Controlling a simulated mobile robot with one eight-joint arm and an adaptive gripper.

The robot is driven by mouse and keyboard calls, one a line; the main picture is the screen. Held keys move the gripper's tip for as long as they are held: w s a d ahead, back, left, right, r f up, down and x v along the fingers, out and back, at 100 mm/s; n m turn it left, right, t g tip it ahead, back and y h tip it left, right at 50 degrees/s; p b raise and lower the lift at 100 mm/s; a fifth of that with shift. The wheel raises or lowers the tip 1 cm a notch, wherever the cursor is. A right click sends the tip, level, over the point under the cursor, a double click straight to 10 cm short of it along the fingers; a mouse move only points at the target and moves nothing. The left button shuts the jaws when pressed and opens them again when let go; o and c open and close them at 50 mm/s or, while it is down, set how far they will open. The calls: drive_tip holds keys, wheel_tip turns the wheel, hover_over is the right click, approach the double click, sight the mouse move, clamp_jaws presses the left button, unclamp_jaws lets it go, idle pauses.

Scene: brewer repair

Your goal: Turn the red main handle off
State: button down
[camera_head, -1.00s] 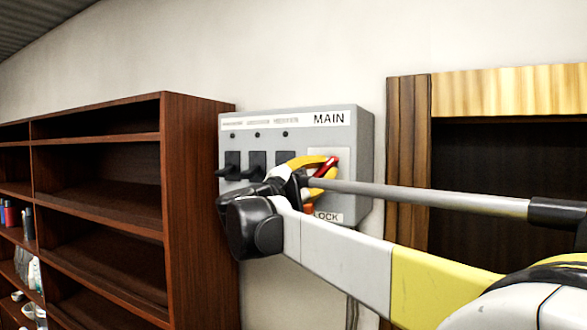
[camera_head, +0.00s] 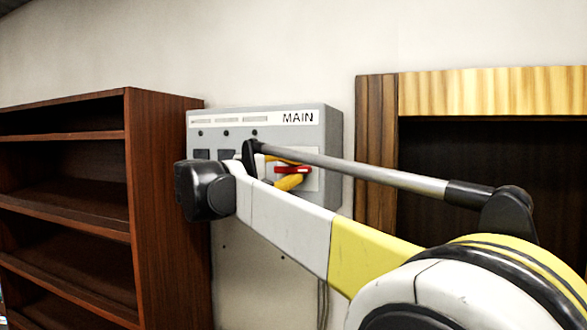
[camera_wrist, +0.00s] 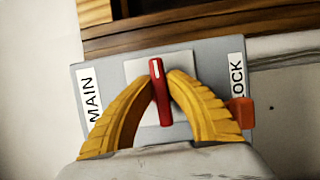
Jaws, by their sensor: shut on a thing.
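The red main handle (camera_head: 293,170) is on the right part of a grey wall box (camera_head: 330,150) below the MAIN label (camera_head: 298,118). It lies about level across its pale plate. My gripper (camera_head: 291,171) has yellow fingers above and below the handle and is shut on it. In the wrist view, the handle (camera_wrist: 161,95) stands upright between the two yellow fingertips of my gripper (camera_wrist: 161,84). My arm hides the lower part of the box in the head view.
An orange-red piece (camera_wrist: 242,112) sits by the LOCK label (camera_wrist: 237,74). Dark switches (camera_head: 202,154) are left of the handle, partly hidden. A brown shelf (camera_head: 165,200) stands left of the box; a wood-framed dark opening (camera_head: 376,150) is at right.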

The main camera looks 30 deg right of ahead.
idle(0.4)
drive_tip(key=c, duration=1.4)
unclamp_jaws()
drive_tip(key=shift+d, duration=0.1)
drive_tip(key=v, duration=1.2)
